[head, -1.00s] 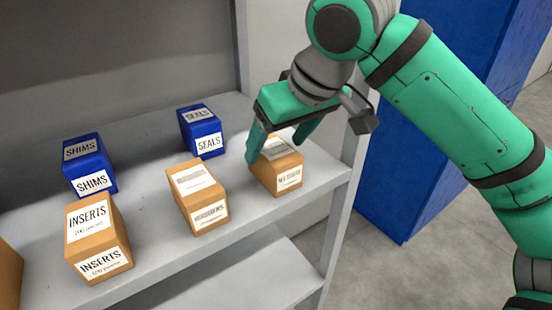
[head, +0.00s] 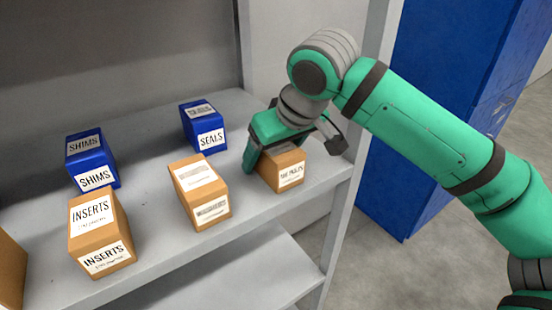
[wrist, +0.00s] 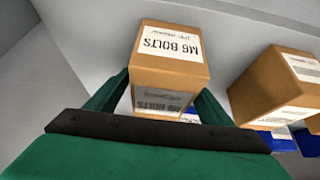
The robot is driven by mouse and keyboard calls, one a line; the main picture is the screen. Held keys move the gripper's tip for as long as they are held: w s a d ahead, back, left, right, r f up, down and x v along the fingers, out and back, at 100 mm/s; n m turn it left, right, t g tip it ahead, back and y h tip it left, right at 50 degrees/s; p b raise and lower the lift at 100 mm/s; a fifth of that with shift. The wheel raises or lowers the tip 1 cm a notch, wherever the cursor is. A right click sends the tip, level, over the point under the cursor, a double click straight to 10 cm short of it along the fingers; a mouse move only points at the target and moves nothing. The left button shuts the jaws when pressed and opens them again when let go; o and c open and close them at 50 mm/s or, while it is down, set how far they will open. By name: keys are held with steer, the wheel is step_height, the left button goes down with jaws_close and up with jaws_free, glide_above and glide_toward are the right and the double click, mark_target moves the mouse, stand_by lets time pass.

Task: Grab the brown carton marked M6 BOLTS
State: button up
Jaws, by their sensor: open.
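The brown carton marked M6 BOLTS (head: 283,172) stands at the right end of the shelf in the head view. In the wrist view the fingers of my gripper (wrist: 165,100) lie on either side of the carton. The far finger is mostly hidden in the head view. I cannot tell whether the fingers touch the carton.
A brown carton with a blurred label (head: 199,192) stands just left. A blue SEALS box (head: 203,127) is behind it. A brown INSERTS carton (head: 100,235) and a blue SHIMS box (head: 91,160) stand farther left. A shelf upright (head: 352,190) is close on the right.

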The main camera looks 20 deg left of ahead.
steer(key=shift+f, duration=0.15)
steer(key=c, duration=1.6)
